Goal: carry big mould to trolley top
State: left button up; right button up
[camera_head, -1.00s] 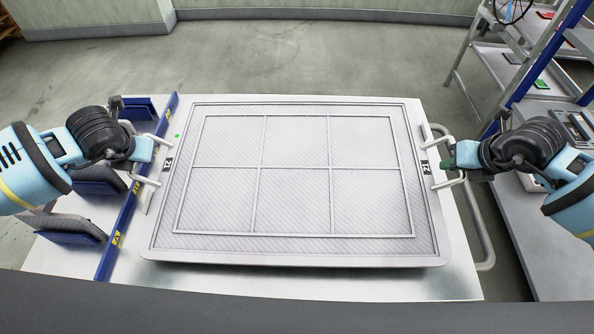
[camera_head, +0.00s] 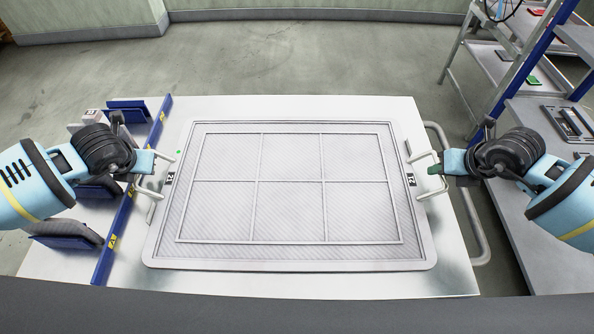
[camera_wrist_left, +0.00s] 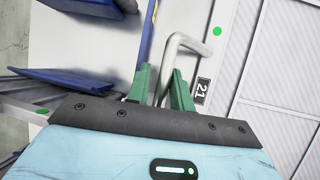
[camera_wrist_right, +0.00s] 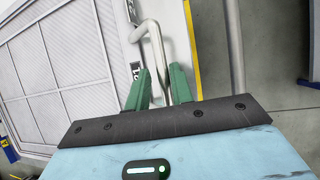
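The big mould (camera_head: 290,196), a pale grey framed panel with ribs and a 21 tag at each side, lies level over the white trolley top (camera_head: 300,108). It looks down on the surface or very close to it; I cannot tell if a gap is left. My left gripper (camera_head: 150,168) is at its left handle (camera_head: 165,160), and the left wrist view shows green fingers (camera_wrist_left: 165,80) on both sides of the handle bar. My right gripper (camera_head: 440,168) is at the right handle (camera_head: 425,160). Its green fingers (camera_wrist_right: 160,80) also close around the bar.
A blue rail (camera_head: 130,205) and dark blue-edged holders (camera_head: 65,235) line the trolley's left side. A curved push bar (camera_head: 475,215) is at its right. Beyond it stands a grey bench (camera_head: 545,205) with a blue post. Open floor (camera_head: 290,60) lies behind.

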pick_arm(q)
jog(key=shift+o, duration=1.1)
jog(key=shift+r, duration=0.15)
pick_arm(e)
jog(key=shift+o, duration=1.1)
jog(key=shift+r, duration=0.15)
pick_arm(q)
jog(key=shift+s, duration=0.1)
pick_arm(e)
jog(key=shift+s+a, duration=0.1)
pick_arm(q)
jog(key=v, duration=1.1)
jog(key=shift+s+r, duration=0.15)
jog(key=shift+r, duration=0.15)
pick_arm(e)
jog(key=v, duration=1.1)
jog(key=shift+s+r, duration=0.2)
jog(key=shift+r, duration=0.15)
pick_arm(q)
jog(key=shift+s+d+f, duration=0.1)
jog(key=shift+d, duration=0.05)
pick_arm(e)
jog(key=shift+s, duration=0.1)
